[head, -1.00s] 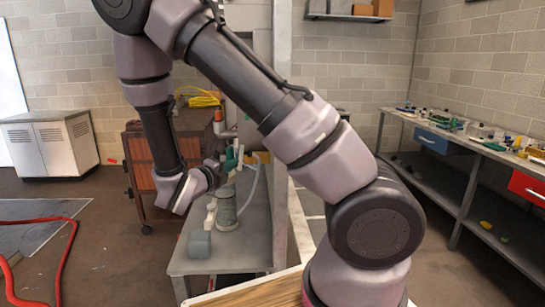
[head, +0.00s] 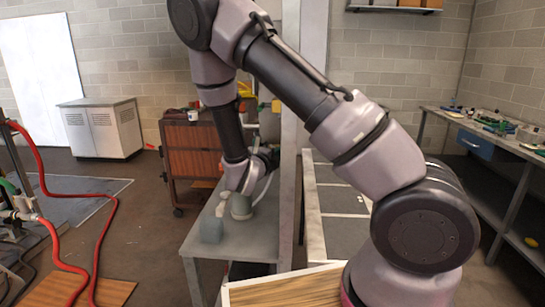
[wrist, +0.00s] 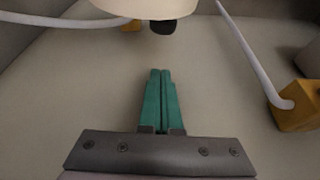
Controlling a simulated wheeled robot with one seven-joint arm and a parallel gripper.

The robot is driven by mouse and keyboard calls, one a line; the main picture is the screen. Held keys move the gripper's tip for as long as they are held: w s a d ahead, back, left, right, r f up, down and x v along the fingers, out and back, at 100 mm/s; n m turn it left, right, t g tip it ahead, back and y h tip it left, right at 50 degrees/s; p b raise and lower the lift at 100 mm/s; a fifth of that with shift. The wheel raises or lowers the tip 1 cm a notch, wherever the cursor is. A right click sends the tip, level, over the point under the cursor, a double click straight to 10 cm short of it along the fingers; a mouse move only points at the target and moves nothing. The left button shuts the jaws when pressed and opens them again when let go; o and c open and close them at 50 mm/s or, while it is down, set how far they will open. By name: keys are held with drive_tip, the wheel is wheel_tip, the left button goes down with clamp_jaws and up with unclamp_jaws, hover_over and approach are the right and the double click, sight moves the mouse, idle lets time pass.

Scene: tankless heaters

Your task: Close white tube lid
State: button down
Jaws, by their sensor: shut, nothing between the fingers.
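My gripper (wrist: 160,95) has green fingers. They are pressed together and empty over a pale grey surface in the wrist view. A cream rounded body (wrist: 140,7) with a dark knob (wrist: 162,27) is ahead, past the fingertips and apart from them. A white tube (wrist: 255,60) runs down at the right to a yellow-orange block (wrist: 297,106). Another white tube (wrist: 60,20) crosses the upper left. In the head view, a white curved tube (head: 263,188) shows beside my wrist, and my fingertips are hidden. I cannot make out which part is the lid.
A brown cabinet (head: 188,160) is behind. Red hoses (head: 112,230) lie at the left.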

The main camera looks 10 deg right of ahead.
drive_tip(key=shift+w+a+r, duration=0.2)
drive_tip(key=shift+w+a, duration=1)
drive_tip(key=shift+a, duration=0.3)
drive_tip(key=shift+a+r+n, duration=0.2)
drive_tip(key=shift+n, duration=0.1)
